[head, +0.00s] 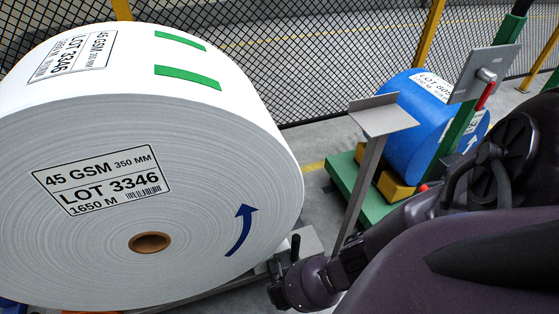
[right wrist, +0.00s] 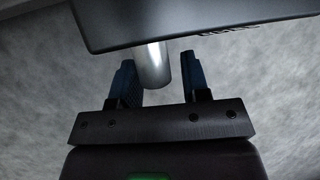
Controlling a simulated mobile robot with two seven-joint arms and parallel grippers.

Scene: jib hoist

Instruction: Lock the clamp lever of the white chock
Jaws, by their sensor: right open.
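The big white roll (head: 150,190) fills the left of the head view, with a light grey metal part (head: 308,242) low at its right side. A short black upright handle (head: 295,248) stands there, close to my right wrist; I cannot tell surely whether it is the clamp lever. My right gripper (right wrist: 157,74) is open in the right wrist view. A pale metal rod (right wrist: 153,66) shows between its two fingers, with gaps on both sides. A dark plate (right wrist: 200,22) crosses above the fingertips. The rest of the chock is hidden behind the roll and my arm. My left gripper is out of view.
A grey post with a tilted plate (head: 384,118) rises just beyond my right arm. A blue roll (head: 420,115) rests on a green base (head: 345,172) with yellow chocks (head: 392,187). A grey panel with a red handle (head: 485,95) stands at right. Mesh fence (head: 300,60) runs behind.

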